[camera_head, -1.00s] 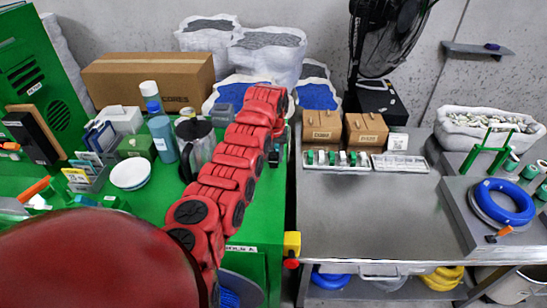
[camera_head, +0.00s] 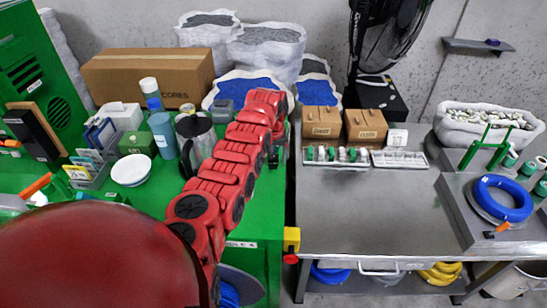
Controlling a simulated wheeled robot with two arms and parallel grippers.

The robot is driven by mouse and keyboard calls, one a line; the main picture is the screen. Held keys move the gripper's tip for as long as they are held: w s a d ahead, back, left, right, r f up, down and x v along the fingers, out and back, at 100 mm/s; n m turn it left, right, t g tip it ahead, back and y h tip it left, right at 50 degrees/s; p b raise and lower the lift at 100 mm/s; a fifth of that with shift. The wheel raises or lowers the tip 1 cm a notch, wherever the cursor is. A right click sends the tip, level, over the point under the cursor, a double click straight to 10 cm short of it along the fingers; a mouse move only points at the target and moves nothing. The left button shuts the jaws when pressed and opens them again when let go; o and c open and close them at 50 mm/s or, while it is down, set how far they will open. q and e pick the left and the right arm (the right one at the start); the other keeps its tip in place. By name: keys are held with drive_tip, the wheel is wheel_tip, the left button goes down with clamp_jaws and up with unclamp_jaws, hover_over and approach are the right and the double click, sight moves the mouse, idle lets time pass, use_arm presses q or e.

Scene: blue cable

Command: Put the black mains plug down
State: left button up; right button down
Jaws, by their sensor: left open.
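My red left arm reaches away from me over the right part of the green bench (camera_head: 150,195). My left gripper (camera_head: 274,157) shows only as a small dark part beside the far end of the arm, near the bench's right edge. It is open, but its fingertips are mostly hidden behind the red links. I cannot make out the black mains plug; the arm may hide it. My right gripper is not in view.
A glass jug (camera_head: 197,140), a blue-grey bottle (camera_head: 163,135) and a white bowl (camera_head: 131,170) stand left of the arm. A gap separates the bench from the grey metal table (camera_head: 370,205), whose middle is clear. A blue cable coil (camera_head: 502,199) lies at right.

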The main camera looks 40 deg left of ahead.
sight(273, 159)
use_arm(q)
drive_tip(key=shift+r, duration=0.3)
drive_tip(key=shift+r+b, duration=0.4)
wheel_tip(273, 159, up, 11)
drive_tip(key=s+b, duration=0.1)
drive_tip(key=b, duration=0.2)
drive_tip(key=shift+d+f, duration=0.15)
drive_tip(key=shift+d, duration=0.25)
drive_tip(key=shift+s+f, duration=0.1)
drive_tip(key=shift+s, duration=0.05)
